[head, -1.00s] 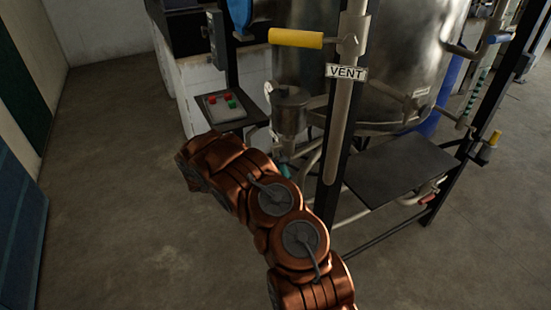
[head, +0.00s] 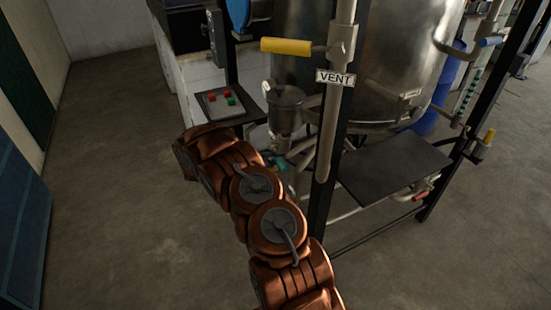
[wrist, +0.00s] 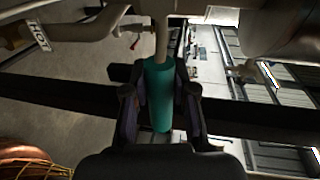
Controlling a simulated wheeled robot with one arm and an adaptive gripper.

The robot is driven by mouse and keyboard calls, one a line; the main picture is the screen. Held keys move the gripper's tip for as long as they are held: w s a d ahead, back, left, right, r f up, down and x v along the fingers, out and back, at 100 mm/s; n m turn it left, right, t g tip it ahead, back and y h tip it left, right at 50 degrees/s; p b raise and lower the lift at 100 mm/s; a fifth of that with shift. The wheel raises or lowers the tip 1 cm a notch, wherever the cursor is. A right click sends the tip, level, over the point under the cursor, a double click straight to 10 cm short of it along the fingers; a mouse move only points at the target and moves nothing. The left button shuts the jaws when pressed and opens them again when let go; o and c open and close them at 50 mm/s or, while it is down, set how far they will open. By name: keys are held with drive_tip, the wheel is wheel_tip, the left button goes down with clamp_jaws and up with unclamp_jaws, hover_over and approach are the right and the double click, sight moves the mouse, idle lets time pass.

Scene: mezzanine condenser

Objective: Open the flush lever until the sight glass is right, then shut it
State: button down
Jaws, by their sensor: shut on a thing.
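My gripper (wrist: 160,94) is shut on a teal cylindrical handle (wrist: 159,72) in the wrist view, one finger on each side. The handle sits on a pale metal stem running to the top of that view. In the head view a bit of teal (head: 279,163) shows just past my copper arm, and my gripper is hidden there. I cannot read a flush label on this lever. A slim upright tube with green marks (head: 473,90), perhaps the sight glass, stands at the right of the steel tank (head: 395,60). Its level is too small to tell.
A yellow-handled lever (head: 287,46) sits above a VENT sign (head: 335,78) on an upright pipe close to my arm. A dark shelf (head: 390,170) is to its right. The floor at left is clear.

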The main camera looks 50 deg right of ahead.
drive_tip(key=c, duration=0.9)
unclamp_jaws()
drive_tip(key=shift+a+r, duration=0.1)
drive_tip(key=v, duration=1.2)
drive_tip(key=shift+r, duration=0.1)
drive_tip(key=s+a+r+m+g+y, duration=0.1)
drive_tip(key=s+a+r+m+y, duration=0.25)
drive_tip(key=s+r+m, duration=0.45)
drive_tip(key=s+a+r+m+y, duration=0.3)
drive_tip(key=s+a+r+m, duration=0.2)
drive_tip(key=s+r+m, duration=0.3)
drive_tip(key=s+a+r+m+t+y, duration=0.2)
drive_tip(key=s+a+m+y, duration=0.6)
drive_tip(key=s+a+m, duration=0.8)
drive_tip(key=s+a+t, duration=0.2)
drive_tip(key=s+a, duration=0.3)
drive_tip(key=a, duration=0.1)
